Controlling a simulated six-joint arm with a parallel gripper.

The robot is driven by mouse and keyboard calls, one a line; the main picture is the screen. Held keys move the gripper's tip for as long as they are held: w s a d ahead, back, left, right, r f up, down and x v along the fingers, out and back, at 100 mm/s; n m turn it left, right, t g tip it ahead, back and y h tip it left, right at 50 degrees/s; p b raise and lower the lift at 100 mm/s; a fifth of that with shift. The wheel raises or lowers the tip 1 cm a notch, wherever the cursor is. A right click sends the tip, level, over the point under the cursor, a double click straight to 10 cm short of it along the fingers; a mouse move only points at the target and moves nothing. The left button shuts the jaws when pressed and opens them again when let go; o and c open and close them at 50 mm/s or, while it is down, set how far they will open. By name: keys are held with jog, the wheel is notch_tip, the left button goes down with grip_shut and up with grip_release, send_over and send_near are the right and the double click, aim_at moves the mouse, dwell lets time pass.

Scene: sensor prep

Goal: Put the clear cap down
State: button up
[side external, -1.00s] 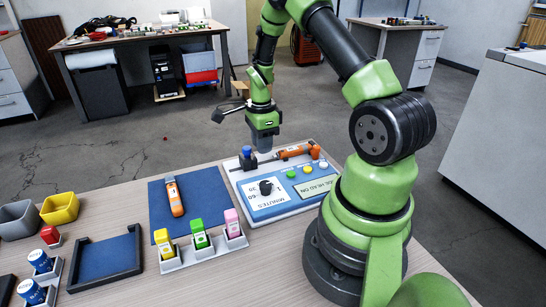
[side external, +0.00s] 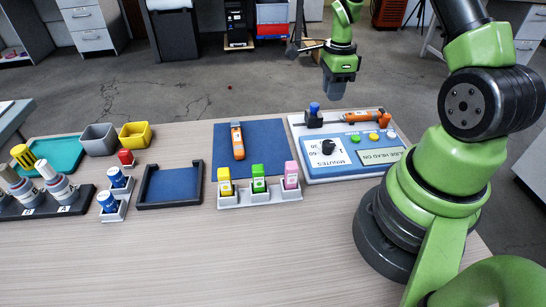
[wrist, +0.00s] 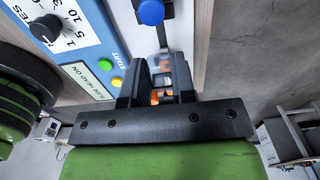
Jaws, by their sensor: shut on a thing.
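My gripper (side external: 338,92) hangs above the back edge of the blue-and-white timer station (side external: 395,166), just right of a blue knob (side external: 314,108). In the wrist view my gripper (wrist: 160,95) is shut on the clear cap (wrist: 161,65), which is see-through and mostly hidden between the dark fingers. An orange sensor with a dark holder (side external: 357,116) lies along the back of the station; orange shows between and behind the fingers in the wrist view. Whether the cap touches anything below cannot be told.
A blue mat (side external: 262,160) holds another orange sensor (side external: 238,141). A grey rack (side external: 262,200) holds yellow, green and pink bottles. An empty-looking dark-framed tray (side external: 170,205), grey and yellow bins and blue-capped jars stand left. The front of the table is clear.

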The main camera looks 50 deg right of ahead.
notch_tip(320, 180, up, 7)
jog(key=shift+f, duration=0.1)
jog(key=w+a+n, duration=0.2)
jog(key=a, duration=0.4)
jog(key=w+a+n, duration=0.3)
jog(key=a, duration=0.3)
jog(key=n, duration=0.4)
send_over(257, 162)
jog(key=s+a, duration=0.2)
notch_tip(257, 162, down, 10)
jog(key=shift+w+f, duration=0.1)
jog(key=shift+f, duration=2.35)
jog(key=o, duration=0.7)
jog(key=shift+f, duration=0.15)
jog(key=shift+o, duration=0.2)
